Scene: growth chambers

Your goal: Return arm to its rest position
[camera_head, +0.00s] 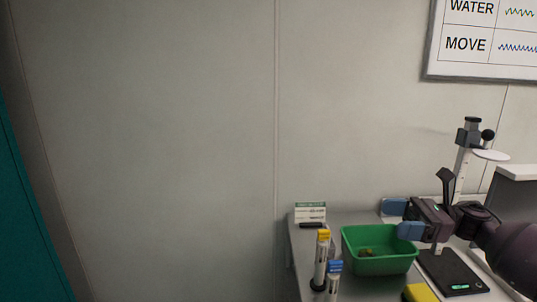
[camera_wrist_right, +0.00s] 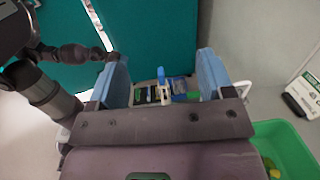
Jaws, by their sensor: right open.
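My right gripper (camera_head: 402,219) reaches in from the right in the head view, above the back right side of a green bin (camera_head: 350,257). Its two blue fingers are apart, with nothing held between them. In the right wrist view the gripper (camera_wrist_right: 163,78) also shows spread and empty, and the green bin (camera_wrist_right: 294,142) lies at the lower right. Small yellow-green items (camera_head: 368,253) lie inside the bin. My left gripper does not show in the head view. Dark arm links show at the left of the right wrist view.
A yellow-capped tube (camera_head: 322,262) and a blue-capped tube (camera_head: 334,285) stand left of the bin. A small white-green box (camera_head: 310,212) is behind them. A black scale (camera_head: 452,273) and a white stand (camera_head: 463,165) are at the right. The wall side at left is clear.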

